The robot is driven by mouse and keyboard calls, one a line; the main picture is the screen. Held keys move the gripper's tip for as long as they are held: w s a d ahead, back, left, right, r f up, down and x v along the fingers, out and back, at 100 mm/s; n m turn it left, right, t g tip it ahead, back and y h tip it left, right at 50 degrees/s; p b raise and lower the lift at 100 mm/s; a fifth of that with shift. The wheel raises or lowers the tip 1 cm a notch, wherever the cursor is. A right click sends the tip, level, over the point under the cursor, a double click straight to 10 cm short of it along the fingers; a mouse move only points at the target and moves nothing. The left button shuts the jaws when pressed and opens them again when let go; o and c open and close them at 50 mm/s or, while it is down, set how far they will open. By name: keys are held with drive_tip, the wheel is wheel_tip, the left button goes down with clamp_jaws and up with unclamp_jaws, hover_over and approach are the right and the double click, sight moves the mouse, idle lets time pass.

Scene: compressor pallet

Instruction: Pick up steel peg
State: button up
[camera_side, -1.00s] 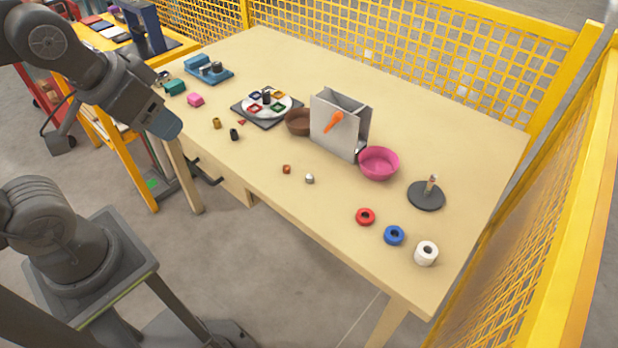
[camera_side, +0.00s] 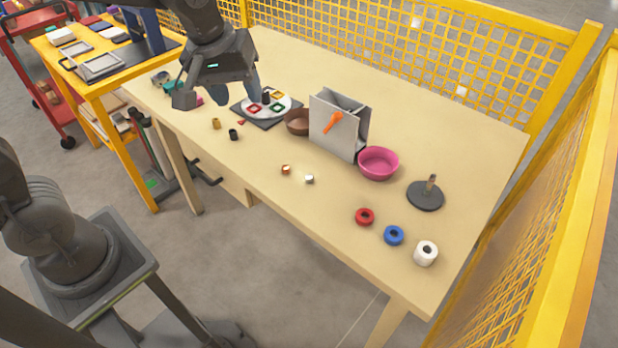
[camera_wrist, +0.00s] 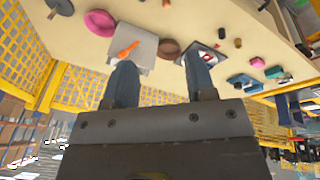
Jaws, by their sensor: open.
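The steel peg (camera_side: 309,179) is a small silvery cylinder near the front edge of the table, just right of a small copper peg (camera_side: 286,169). I cannot make it out surely in the wrist view. My gripper (camera_side: 237,88) is above the far left part of the table, well away from the steel peg, up and left of it. Its two bluish fingers (camera_wrist: 155,65) are apart with nothing between them in the wrist view.
A grey holder with an orange handle (camera_side: 325,135), a brown bowl (camera_side: 297,122) and a pink bowl (camera_side: 379,163) stand behind the pegs. Table around the pegs is clear.

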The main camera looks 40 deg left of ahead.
drive_tip(key=w+d+f+n+g, duration=0.2)
drive_tip(key=w+f+n, duration=0.3)
drive_tip(key=w+f, duration=0.25)
drive_tip(key=n+g, duration=0.1)
drive_tip(key=n, duration=0.2)
hover_over(309, 176)
drive_tip(key=f, duration=1.5)
drive_tip(key=shift+s+d+f, duration=0.2)
drive_tip(key=shift+d+f, duration=0.1)
drive_tip(key=shift+f, duration=0.05)
drive_tip(key=shift+w+a+f, duration=0.1)
drive_tip(key=shift+a+f, duration=0.05)
drive_tip(key=shift+f, duration=1.2)
drive_tip(key=shift+w+a+f, duration=0.1)
drive_tip(key=shift+a+f, duration=0.05)
drive_tip(key=shift+f, duration=1.15)
drive_tip(key=shift+c, duration=0.3)
clamp_jaws()
